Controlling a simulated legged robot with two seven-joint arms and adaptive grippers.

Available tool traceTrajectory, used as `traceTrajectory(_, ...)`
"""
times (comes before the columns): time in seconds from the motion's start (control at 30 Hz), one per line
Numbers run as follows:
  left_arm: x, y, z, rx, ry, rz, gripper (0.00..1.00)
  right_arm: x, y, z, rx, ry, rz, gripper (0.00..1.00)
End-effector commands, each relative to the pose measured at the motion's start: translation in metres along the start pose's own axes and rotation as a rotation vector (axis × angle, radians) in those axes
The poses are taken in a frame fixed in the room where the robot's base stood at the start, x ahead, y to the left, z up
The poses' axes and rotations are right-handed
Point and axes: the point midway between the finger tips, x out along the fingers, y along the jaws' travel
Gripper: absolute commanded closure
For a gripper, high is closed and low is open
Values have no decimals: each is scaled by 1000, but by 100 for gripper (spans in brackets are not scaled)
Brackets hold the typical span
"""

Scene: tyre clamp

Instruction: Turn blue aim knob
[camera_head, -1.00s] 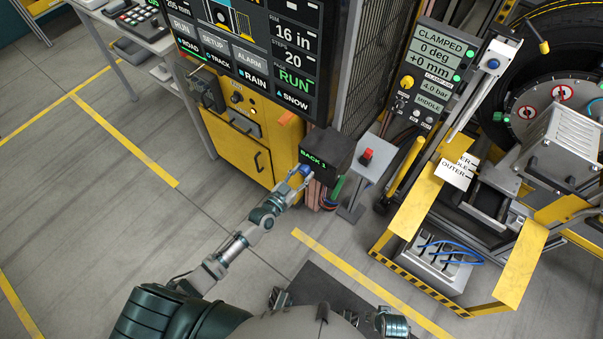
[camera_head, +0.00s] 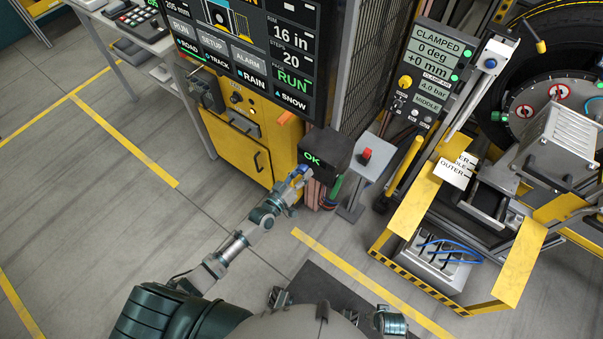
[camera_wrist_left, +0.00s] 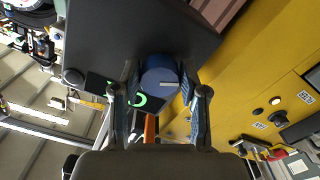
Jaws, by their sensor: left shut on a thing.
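The blue aim knob (camera_wrist_left: 160,80) sits on the face of a dark box (camera_head: 327,148), and a pale line marks its front. My left gripper (camera_wrist_left: 160,100) has a finger on each side of the knob and is shut on it. In the head view the left gripper (camera_head: 297,176) reaches the box's lower left, with a bit of blue knob (camera_head: 305,170) showing at its tips. The small display on the box (camera_head: 312,159) reads "OK" in green. My right gripper (camera_head: 390,323) is only partly in view at the bottom, and its jaws cannot be made out.
A yellow cabinet (camera_head: 237,150) with a large screen (camera_head: 255,50) stands left of the box. A red button on a grey stand (camera_head: 370,172) is close on the right. The tyre clamp machine (camera_head: 560,130) is further right; its panel reads "CLAMPED". Open floor lies to the left.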

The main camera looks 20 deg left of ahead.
Motion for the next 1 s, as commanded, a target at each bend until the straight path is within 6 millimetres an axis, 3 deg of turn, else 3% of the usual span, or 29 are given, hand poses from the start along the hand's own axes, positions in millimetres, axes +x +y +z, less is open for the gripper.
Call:
traceTrajectory(0.63, 0, -2, -2, -64, 4, -2, 92, 0, 0, 1, 0, 1, -1, 52)
traceTrajectory(0.67, 0, -2, -2, -64, 4, -2, 55, 0, 0, 1, 0, 1, -1, 52)
traceTrajectory(0.73, 0, -1, -2, -64, 4, -2, 37, 0, 0, 1, 0, 1, -1, 52)
traceTrajectory(0.77, 0, -1, -2, -64, 4, -2, 32, 0, 0, 1, 0, 1, -1, 52)
traceTrajectory(1.0, 0, 0, -1, -65, 2, -1, 32, -1, 0, 1, 1, 1, 0, 52)
